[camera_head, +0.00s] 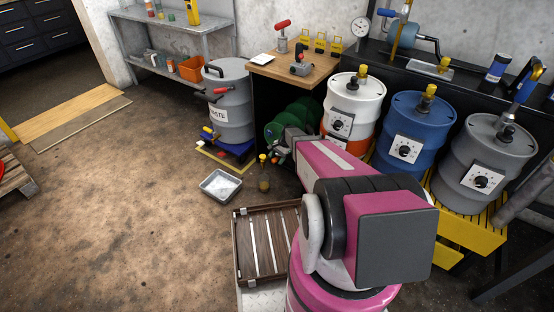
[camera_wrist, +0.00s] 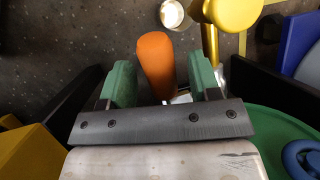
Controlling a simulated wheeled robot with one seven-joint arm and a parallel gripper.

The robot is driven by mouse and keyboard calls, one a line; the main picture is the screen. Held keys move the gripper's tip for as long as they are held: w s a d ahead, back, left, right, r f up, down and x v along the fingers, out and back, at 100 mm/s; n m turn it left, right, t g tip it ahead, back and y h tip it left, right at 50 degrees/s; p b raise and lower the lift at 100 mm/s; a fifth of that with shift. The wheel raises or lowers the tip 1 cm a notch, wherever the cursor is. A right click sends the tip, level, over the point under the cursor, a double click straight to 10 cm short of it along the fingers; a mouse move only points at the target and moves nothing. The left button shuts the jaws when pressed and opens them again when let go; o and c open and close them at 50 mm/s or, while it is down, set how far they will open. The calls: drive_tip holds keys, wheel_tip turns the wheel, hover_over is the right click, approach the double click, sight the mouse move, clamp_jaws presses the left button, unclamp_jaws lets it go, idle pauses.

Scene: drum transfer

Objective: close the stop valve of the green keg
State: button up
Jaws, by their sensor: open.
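The green keg (camera_head: 299,112) lies on its side under the wooden bench, partly hidden by my arm. In the wrist view its green end (camera_wrist: 262,122) with a blue cap (camera_wrist: 304,158) shows at the lower right. An orange handle (camera_wrist: 155,62), seemingly the stop valve's lever, stands between the two green finger pads. My gripper (camera_wrist: 161,72) is open around it, with a gap visible on both sides. The handle's lower end and the valve body are mostly hidden behind the gripper. A yellow metal fitting (camera_wrist: 236,12) is just beyond the right finger.
A grey tray (camera_head: 220,186) and a small brass-coloured container (camera_head: 263,184) stand on the floor near the keg. A grey waste drum (camera_head: 230,100) is to the left. White, blue and grey drums stand to the right.

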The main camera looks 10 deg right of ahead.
drive_tip(key=v, duration=1)
drive_tip(key=shift+r, duration=0.35)
drive_tip(key=shift+d, duration=0.1)
drive_tip(key=shift+s+a+f+m+t+h, duration=0.9)
drive_tip(key=shift+s+a+f+m+t, duration=0.3)
drive_tip(key=shift+s+t, duration=2.05)
drive_tip(key=shift+t, duration=0.25)
drive_tip(key=x, duration=1)
drive_tip(key=shift+w+d, duration=0.1)
drive_tip(key=shift+w, duration=0.15)
drive_tip(key=shift+r, duration=0.1)
drive_tip(key=shift+c, duration=0.3)
clamp_jaws()
